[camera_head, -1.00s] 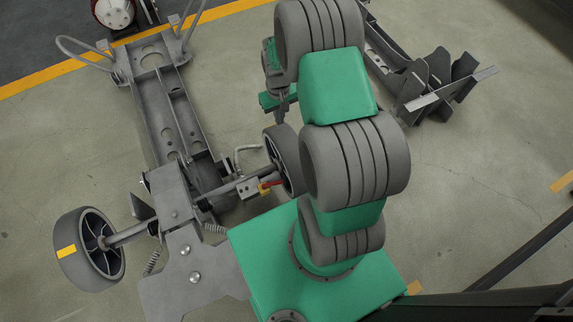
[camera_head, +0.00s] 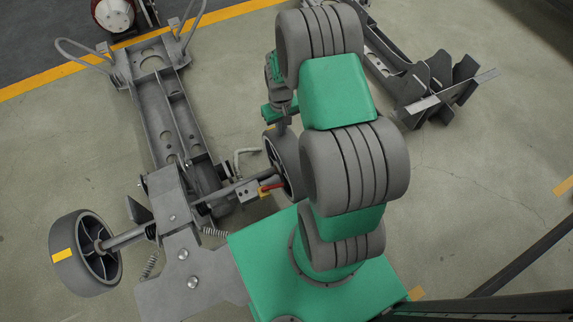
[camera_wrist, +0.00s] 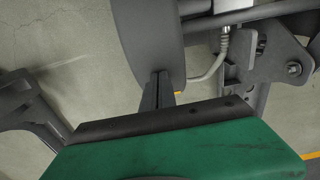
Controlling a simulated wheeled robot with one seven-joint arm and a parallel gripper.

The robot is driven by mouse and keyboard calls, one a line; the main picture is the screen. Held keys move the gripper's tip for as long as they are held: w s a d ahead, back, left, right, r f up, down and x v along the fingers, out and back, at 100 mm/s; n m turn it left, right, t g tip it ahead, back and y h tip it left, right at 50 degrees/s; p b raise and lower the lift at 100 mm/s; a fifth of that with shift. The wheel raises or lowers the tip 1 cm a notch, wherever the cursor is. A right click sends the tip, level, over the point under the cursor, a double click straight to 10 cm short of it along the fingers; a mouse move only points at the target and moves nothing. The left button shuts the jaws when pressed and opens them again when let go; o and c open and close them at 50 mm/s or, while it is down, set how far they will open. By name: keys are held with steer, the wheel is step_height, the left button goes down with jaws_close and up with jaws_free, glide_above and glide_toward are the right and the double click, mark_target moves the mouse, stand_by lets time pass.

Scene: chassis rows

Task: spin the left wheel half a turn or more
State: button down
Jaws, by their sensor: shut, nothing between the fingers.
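The axle of the grey chassis (camera_head: 180,110) carries a grey wheel at each end. The wheel (camera_head: 85,252) at the picture's left has a yellow mark on its tread. The other wheel (camera_head: 286,160), at the picture's right end, is partly hidden behind my arm. My gripper (camera_head: 281,127) is beside the upper part of this right-hand wheel, mostly hidden by my arm. In the wrist view its fingers (camera_wrist: 160,77) are shut and empty, pointing at the lower edge of the wheel (camera_wrist: 148,35). They overlap the tread; I cannot tell whether they touch.
A red-tipped lever (camera_head: 271,187) sits on the axle beside the right-hand wheel. A second chassis part with dark plates (camera_head: 436,85) lies at the upper right. A red and white round object (camera_head: 113,14) is at the top left. Floor left of the chassis is clear.

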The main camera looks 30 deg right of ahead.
steer(key=s+p, duration=0.7)
steer(key=s, duration=1.2)
steer(key=w+a+r+t+p, duration=0.1)
steer(key=w+r+p, duration=0.35)
steer(key=r, duration=0.85)
steer(key=w+a+r+p, duration=0.1)
steer(key=w+r+p, duration=0.35)
steer(key=r, duration=0.85)
steer(key=s+a+r+t+p, duration=0.1)
steer(key=a+r+p, duration=0.3)
steer(key=r, duration=0.9)
steer(key=s+a+r+t+p, duration=0.1)
steer(key=a+r+p, duration=0.3)
steer(key=r, duration=1)
steer(key=shift+s+r, duration=0.25)
steer(key=shift+s, duration=0.6)
